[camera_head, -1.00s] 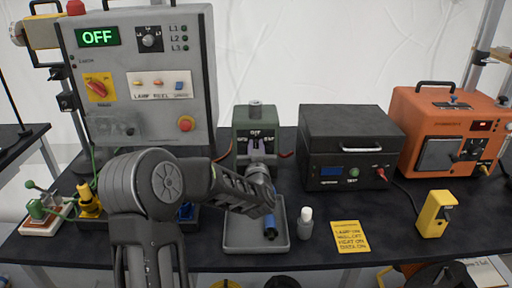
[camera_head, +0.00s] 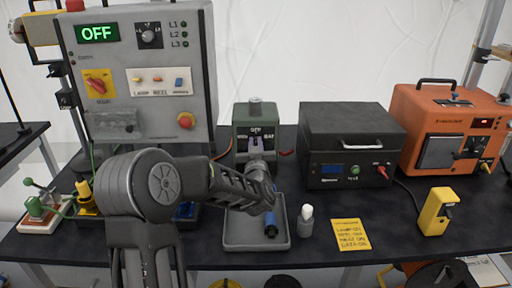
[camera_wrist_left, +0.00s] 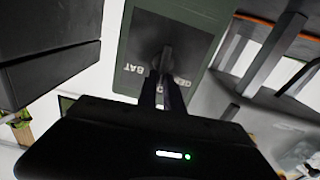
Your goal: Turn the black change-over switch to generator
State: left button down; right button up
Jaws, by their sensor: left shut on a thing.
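The change-over switch is a green box (camera_head: 241,117) at the back middle of the bench, with OFF at the top of its face. Its black handle (camera_wrist_left: 166,55) shows in the left wrist view, with the BAT and GEN labels beside it. My left gripper (camera_head: 256,146) reaches in front of the box. In the left wrist view its two narrow fingers (camera_wrist_left: 163,88) are closed on the handle. The fingers and wrist hide much of the handle, so its exact angle is hard to tell. My right gripper is not in view.
A grey panel (camera_head: 150,85) with an OFF display stands left. A black box (camera_head: 350,130) and an orange unit (camera_head: 440,105) stand right. A grey tray (camera_head: 245,240) holding a blue-ended item, a small white-capped bottle (camera_head: 306,222) and a yellow card (camera_head: 350,235) lie in front.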

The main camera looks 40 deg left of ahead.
pick_arm(q)
jog(key=shift+s+a+f+n+b, duration=0.25)
jog(key=shift+n+b, duration=1.65)
jog(key=shift+b, duration=0.55)
jog(key=shift+s+a+f+n+b, duration=0.15)
jog(key=shift+a+n+b, duration=0.1)
jog(key=shift+n+b, duration=1.95)
jog(key=shift+s+a+f+n+b, duration=0.2)
jog(key=shift+n+b, duration=1.4)
jog(key=shift+b, duration=1.1)
jog(key=c, duration=1.5)
grip_release()
jog(key=v, duration=0.7)
jog(key=shift+s+d, duration=0.2)
jog(key=shift+s, duration=0.05)
